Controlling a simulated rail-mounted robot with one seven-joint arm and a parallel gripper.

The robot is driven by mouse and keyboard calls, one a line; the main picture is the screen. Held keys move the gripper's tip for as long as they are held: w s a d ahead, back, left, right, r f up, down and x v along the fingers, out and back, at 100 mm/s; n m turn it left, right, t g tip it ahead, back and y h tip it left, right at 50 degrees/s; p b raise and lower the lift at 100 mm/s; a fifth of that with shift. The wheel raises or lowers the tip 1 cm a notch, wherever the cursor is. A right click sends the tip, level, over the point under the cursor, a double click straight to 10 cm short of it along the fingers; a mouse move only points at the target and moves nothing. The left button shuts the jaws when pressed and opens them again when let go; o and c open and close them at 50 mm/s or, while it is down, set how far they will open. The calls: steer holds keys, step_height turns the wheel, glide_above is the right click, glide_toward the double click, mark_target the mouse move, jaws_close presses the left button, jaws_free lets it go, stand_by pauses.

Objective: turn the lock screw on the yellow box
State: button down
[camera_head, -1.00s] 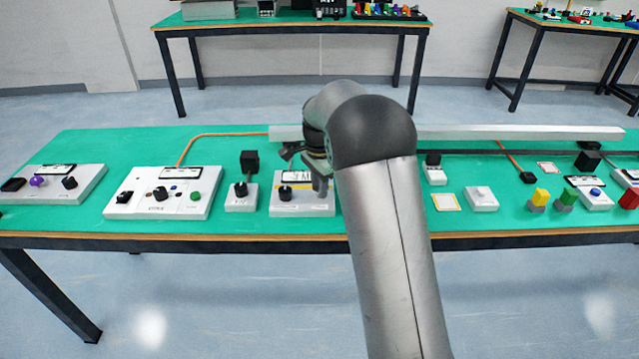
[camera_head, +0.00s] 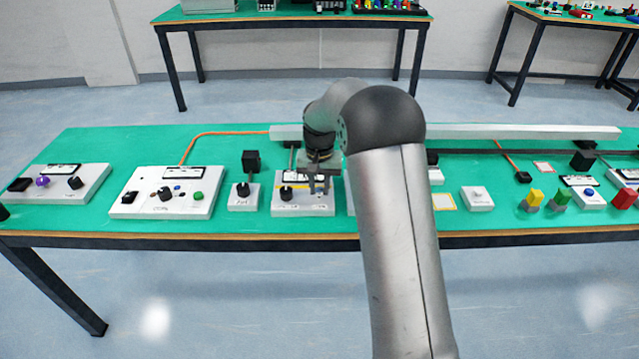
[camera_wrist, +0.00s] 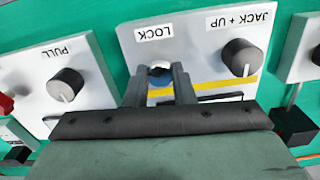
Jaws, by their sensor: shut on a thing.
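The box with the yellow stripe (camera_head: 292,207) is a white box on the green bench, left of my arm. In the wrist view the same box (camera_wrist: 205,35) shows upside down, with a LOCK label, a JACK + UP label, a yellow line and a black knob (camera_wrist: 240,57). The lock screw (camera_wrist: 158,71) is a small pale round head beside the LOCK label. My gripper (camera_wrist: 158,78) points down over it, with one finger on each side, shut on it. In the head view my gripper (camera_head: 319,189) is at the right part of the box, and the screw is hidden there.
A small white box with a knob marked PULL (camera_wrist: 65,83) stands close beside. A black block (camera_wrist: 295,127) is near the knob side. A long grey rail (camera_head: 520,132) runs along the bench behind. My arm hides part of the bench to the right.

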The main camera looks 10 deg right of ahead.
mark_target(319, 190)
steer(key=n+p, duration=0.1)
steer(key=n, duration=0.5)
steer(key=shift+n, duration=0.3)
stand_by(0.5)
steer(key=c, duration=1.2)
jaws_free()
step_height(319, 190, up, 18)
steer(key=p, duration=0.1)
steer(key=shift+f, duration=0.25)
